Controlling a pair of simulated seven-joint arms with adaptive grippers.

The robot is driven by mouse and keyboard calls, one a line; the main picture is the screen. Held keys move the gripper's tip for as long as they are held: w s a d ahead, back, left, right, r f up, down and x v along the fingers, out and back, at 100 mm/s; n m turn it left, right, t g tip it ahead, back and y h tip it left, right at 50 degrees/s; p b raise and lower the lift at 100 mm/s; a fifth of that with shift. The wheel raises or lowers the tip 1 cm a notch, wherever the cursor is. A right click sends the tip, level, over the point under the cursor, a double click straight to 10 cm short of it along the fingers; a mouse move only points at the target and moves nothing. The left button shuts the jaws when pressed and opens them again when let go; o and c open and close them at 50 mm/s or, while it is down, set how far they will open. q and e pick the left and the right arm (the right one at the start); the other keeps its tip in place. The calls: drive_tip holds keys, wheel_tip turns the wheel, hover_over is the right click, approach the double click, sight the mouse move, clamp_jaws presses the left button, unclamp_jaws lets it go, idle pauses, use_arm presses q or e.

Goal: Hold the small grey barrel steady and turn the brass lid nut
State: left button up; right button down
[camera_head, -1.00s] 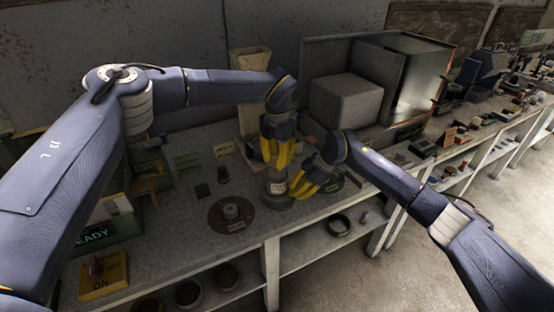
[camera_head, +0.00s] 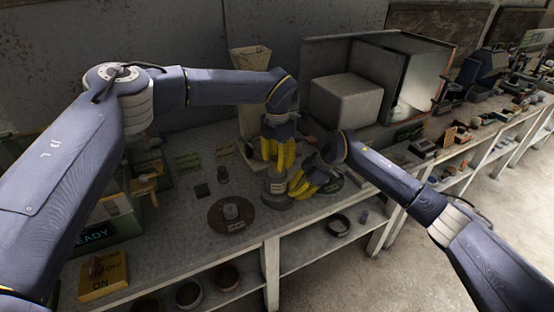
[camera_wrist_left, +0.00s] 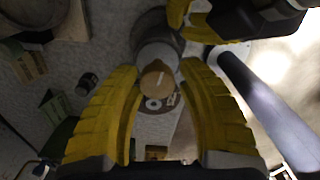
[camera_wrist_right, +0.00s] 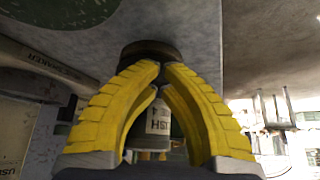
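The small grey barrel (camera_head: 277,188) stands upright on the bench on a dark round base. It has a pale label, seen upside down in the right wrist view (camera_wrist_right: 158,122). The brass lid nut (camera_wrist_left: 157,76) is on top of it. My left gripper (camera_head: 279,172) points down from above. In the left wrist view its fingers (camera_wrist_left: 158,68) are apart, one on each side of the nut, with gaps. My right gripper (camera_head: 291,190) comes from the right, at the barrel's side. Its fingertips (camera_wrist_right: 163,66) are close together and partly hide the barrel. Contact is unclear.
A dark round plate (camera_head: 216,222) with a grey hub lies left of the barrel. A grey box (camera_head: 346,102) sits in an open cabinet behind. The control box (camera_head: 102,277) is at the front left. Bench clutter (camera_head: 455,135) lies far right.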

sight(277, 158)
use_arm(q)
drive_tip(key=o, duration=0.4)
drive_tip(key=shift+c, duration=0.2)
use_arm(e)
drive_tip(key=shift+f, duration=0.15)
use_arm(q)
drive_tip(key=shift+r, duration=0.15)
wheel_tip(277, 158, up, 12)
use_arm(e)
drive_tip(key=shift+d+r, duration=0.1)
drive_tip(key=shift+r, duration=0.1)
idle(0.5)
drive_tip(key=shift+v, duration=3.4)
drive_tip(key=shift+r, duration=0.1)
drive_tip(key=v, duration=1.2)
